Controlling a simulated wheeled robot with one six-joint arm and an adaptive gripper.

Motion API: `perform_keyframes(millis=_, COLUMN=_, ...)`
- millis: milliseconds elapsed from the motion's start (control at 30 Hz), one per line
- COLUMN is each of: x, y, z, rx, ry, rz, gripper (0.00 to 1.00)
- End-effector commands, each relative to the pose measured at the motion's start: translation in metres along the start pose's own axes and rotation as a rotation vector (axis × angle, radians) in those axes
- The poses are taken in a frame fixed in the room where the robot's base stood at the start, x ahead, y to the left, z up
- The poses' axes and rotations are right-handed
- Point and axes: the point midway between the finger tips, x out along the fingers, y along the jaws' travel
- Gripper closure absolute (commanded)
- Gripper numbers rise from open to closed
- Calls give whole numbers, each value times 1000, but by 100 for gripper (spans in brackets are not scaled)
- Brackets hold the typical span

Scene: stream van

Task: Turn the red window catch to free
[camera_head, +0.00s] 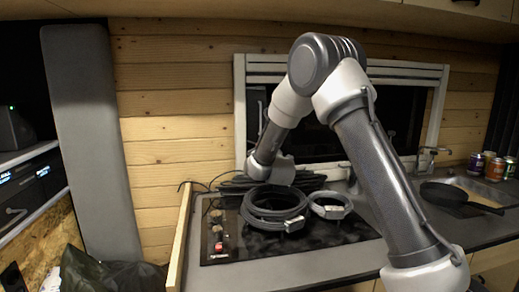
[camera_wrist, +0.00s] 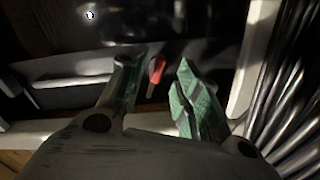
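The red window catch (camera_wrist: 156,70) shows in the wrist view as a small red handle on the window's lower frame. It stands slightly tilted. My gripper (camera_wrist: 159,64) is open, with one green-padded finger on either side of the catch in the picture. Gaps show on both sides of the catch, and I see no contact. I cannot tell how deep it sits between the fingertips. In the head view my arm crosses in front of the window (camera_head: 400,112). The catch and my fingers are hidden there.
Coiled black cables (camera_head: 272,222) and a smaller coil (camera_head: 328,212) lie on the black hob below my arm. A black pan (camera_head: 445,194), a tap (camera_head: 427,160) and several cans (camera_head: 476,163) stand at the right. A grey upright panel (camera_head: 92,140) is at the left.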

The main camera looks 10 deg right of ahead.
Motion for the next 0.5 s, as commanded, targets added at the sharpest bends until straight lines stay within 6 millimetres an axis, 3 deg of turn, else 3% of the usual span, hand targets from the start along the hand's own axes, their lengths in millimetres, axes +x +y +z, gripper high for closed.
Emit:
perform_keyframes(millis=200, x=27, y=0, z=0, rx=0, ry=0, rz=1, gripper=67)
perform_keyframes(millis=500, x=32, y=0, z=0, rx=0, ry=0, rz=-1, gripper=67)
